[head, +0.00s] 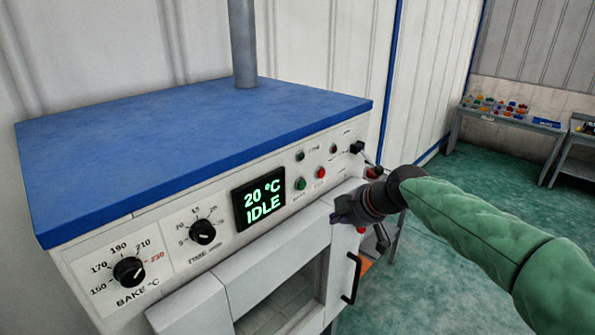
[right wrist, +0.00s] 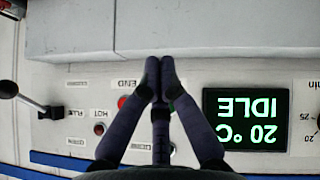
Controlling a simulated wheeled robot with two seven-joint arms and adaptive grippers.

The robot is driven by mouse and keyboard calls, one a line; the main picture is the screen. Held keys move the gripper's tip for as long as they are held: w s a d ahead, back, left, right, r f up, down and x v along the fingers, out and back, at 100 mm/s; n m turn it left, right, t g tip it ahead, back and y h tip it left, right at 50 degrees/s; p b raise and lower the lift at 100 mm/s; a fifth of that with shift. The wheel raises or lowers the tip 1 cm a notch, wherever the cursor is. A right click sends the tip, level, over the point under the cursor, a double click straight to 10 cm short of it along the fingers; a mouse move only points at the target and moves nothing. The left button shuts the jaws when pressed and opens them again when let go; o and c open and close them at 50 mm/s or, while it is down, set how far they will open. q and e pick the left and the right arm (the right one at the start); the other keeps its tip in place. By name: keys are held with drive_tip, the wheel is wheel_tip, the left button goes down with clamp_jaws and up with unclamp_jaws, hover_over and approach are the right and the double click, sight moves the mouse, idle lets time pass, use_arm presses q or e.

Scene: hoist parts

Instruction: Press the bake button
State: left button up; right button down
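The oven's control panel (head: 272,190) holds a green button (head: 300,184) right of the display, with a red button (head: 320,172) beside it. The labels under them are too small to read in the head view. My right gripper (head: 345,212) is in front of the panel, right of and below the buttons. In the right wrist view, upside down, the gripper's fingertips (right wrist: 160,62) meet with nothing between them. The red button (right wrist: 123,100), near an END label, shows left of the fingers; the green button is mostly hidden behind them. Contact cannot be told. My left gripper is out of view.
The display (head: 260,204) reads 20 °C IDLE. A time dial (head: 202,232) and a bake temperature dial (head: 129,270) are left of it. Indicator lamps sit above the buttons. A black flue lever (head: 357,148) is at right. The oven door with its handle (head: 352,278) is below.

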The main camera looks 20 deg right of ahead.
sight(301, 184)
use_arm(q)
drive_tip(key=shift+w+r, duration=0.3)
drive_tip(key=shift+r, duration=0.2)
use_arm(e)
drive_tip(key=shift+n, duration=0.3)
drive_tip(key=r, duration=0.3)
drive_tip(key=s+r, duration=0.1)
drive_tip(key=shift+d+r, duration=0.15)
drive_tip(key=shift+d, duration=0.2)
use_arm(q)
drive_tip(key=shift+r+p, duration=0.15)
drive_tip(key=shift+p, duration=0.25)
use_arm(e)
drive_tip(key=shift+w+a, duration=0.1)
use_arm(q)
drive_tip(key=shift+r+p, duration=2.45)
use_arm(e)
drive_tip(key=shift+w+a, duration=0.55)
drive_tip(key=shift+w, duration=0.75)
drive_tip(key=shift+w+a, duration=0.5)
drive_tip(key=shift+w, duration=0.85)
drive_tip(key=shift+w+a, duration=0.55)
drive_tip(key=shift+w, duration=0.75)
drive_tip(key=shift+w, duration=0.1)
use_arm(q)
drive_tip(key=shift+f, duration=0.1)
use_arm(e)
drive_tip(key=shift+w+a, duration=0.2)
drive_tip(key=shift+w, duration=0.1)
